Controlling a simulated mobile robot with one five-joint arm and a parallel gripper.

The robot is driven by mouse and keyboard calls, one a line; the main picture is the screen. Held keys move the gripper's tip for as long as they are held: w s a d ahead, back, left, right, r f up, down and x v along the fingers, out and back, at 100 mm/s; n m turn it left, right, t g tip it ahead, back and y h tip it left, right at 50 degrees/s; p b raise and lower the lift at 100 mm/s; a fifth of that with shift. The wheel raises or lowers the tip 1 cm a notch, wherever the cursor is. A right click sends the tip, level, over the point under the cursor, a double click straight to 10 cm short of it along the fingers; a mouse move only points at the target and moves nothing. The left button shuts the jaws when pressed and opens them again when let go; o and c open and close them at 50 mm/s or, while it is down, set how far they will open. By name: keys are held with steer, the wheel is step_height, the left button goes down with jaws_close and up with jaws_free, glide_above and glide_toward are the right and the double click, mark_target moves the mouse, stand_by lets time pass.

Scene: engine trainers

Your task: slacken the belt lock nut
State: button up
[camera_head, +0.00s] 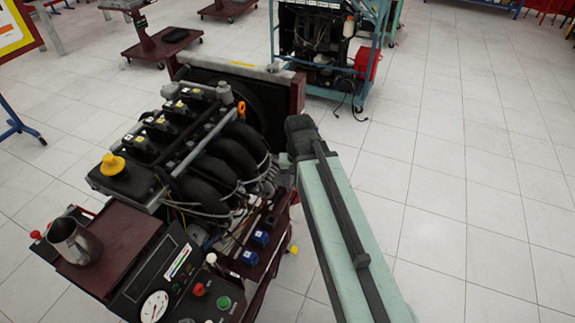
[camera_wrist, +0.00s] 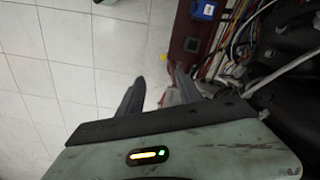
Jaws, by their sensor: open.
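The engine trainer (camera_head: 215,160) stands left of centre in the head view, with black intake pipes, coils and a yellow cap on top. I cannot make out the belt lock nut in either view. In the wrist view my gripper (camera_wrist: 157,78) is open, with its two dark fingers apart. White floor and the edge of a dark red frame (camera_wrist: 203,45) show beyond the fingers. Wires and dark engine parts (camera_wrist: 285,45) lie close on the right. In the head view my arm reaches to the engine's right side and hides my gripper.
A control panel with a gauge (camera_head: 155,306) and a metal jug (camera_head: 75,243) on a dark red shelf stand at the front left. Blue connectors (camera_head: 249,257) sit low on the trainer. Another engine stand (camera_head: 318,40) is behind. The tiled floor (camera_head: 470,170) at right is clear.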

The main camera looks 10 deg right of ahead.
steer(key=w+r+m+p, duration=0.1)
steer(key=w+m, duration=0.2)
steer(key=w, duration=0.1)
steer(key=w+r+m+p, duration=0.1)
steer(key=w+m, duration=0.2)
steer(key=w+r+m+p, duration=0.1)
steer(key=w+m, duration=0.3)
steer(key=shift+w+d+r, duration=0.15)
steer(key=shift+w+r, duration=0.2)
steer(key=shift+w+m, duration=0.25)
steer(key=shift+m, duration=0.05)
step_height(320, 180, down, 8)
steer(key=b, duration=0.8)
steer(key=shift+s+f, duration=0.1)
jaws_close()
steer(key=shift+a, duration=0.2)
steer(key=shift+d, duration=0.1)
